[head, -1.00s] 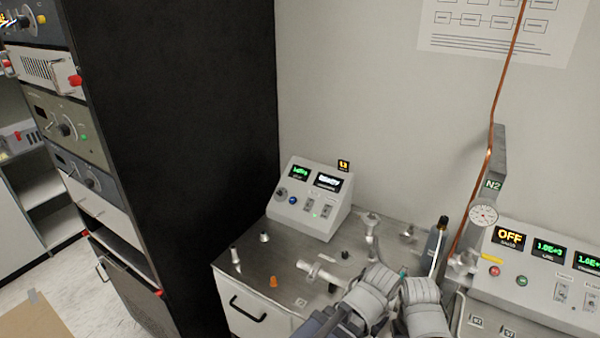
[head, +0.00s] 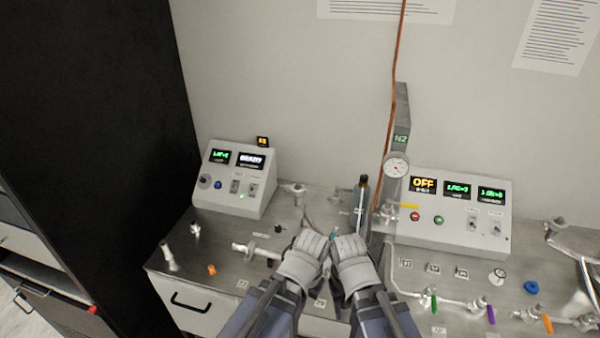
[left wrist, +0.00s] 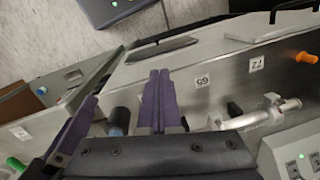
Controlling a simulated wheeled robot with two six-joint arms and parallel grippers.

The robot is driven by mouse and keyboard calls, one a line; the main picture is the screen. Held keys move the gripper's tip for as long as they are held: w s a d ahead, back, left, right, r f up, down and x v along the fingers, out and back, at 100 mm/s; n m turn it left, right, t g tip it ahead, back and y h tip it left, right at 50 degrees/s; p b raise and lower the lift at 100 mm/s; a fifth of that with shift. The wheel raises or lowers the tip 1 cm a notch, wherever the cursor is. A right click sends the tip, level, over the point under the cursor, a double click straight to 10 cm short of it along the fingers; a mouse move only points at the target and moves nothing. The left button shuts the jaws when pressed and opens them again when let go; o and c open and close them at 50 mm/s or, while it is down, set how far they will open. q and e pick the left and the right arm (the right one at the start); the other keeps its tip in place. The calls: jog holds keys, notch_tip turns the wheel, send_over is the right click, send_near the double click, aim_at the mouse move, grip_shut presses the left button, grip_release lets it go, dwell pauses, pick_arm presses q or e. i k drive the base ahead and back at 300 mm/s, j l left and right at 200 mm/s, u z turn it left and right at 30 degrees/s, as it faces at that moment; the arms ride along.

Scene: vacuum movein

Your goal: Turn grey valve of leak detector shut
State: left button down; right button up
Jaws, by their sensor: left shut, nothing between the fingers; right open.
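The leak detector is probably the console (head: 238,178) with lit screens at the left of the bench in the head view; its lower corner shows in the left wrist view (left wrist: 292,152). In front of it a light grey pipe fitting (head: 258,250) lies along the bench, also in the left wrist view (left wrist: 262,114). I cannot tell which part is the grey valve. My left gripper (head: 322,242) is shut and empty; its purple fingers (left wrist: 158,78) are pressed together above the bench beside the fitting. My right gripper (head: 342,240) is open close beside it. Both fingertips are mostly hidden by the wrists in the head view.
An orange cap (head: 211,270) and a small black knob (head: 278,228) stand on the bench. A dark bottle (head: 360,195) stands behind my grippers. A second console (head: 455,215) reading OFF stands right, with green and purple valve handles (head: 490,314) in front. A black cabinet (head: 95,120) rises left.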

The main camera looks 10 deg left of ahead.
aim_at(336, 190)
jog(key=i+j+z, duration=0.1)
jog(key=z, duration=0.3)
jog(key=i+j+z, duration=0.2)
jog(key=z, duration=0.15)
